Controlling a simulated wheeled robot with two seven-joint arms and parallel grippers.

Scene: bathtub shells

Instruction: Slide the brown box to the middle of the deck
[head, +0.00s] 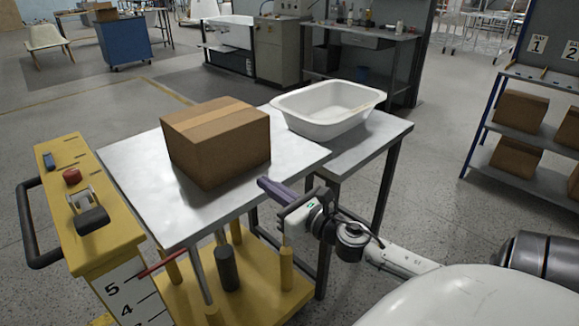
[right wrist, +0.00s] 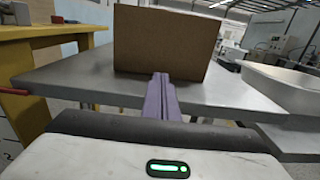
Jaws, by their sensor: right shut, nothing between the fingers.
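The brown box (head: 214,143) sits upright on the grey metal deck (head: 160,205) of the yellow lift, towards the deck's far right side. My right gripper (head: 264,184) is shut and empty, its purple fingers together at the deck's right edge, near the box's lower right corner. In the right wrist view the brown box (right wrist: 165,42) stands straight ahead of the shut fingers (right wrist: 160,80). I cannot tell whether the fingertips touch it. My left gripper is not in view.
A white tub shell (head: 328,108) stands on a metal table (head: 370,140) that adjoins the deck at the back right. The yellow lift's control panel (head: 85,200) is at the left. The deck's left and front parts are bare. Shelves with boxes (head: 520,110) stand far right.

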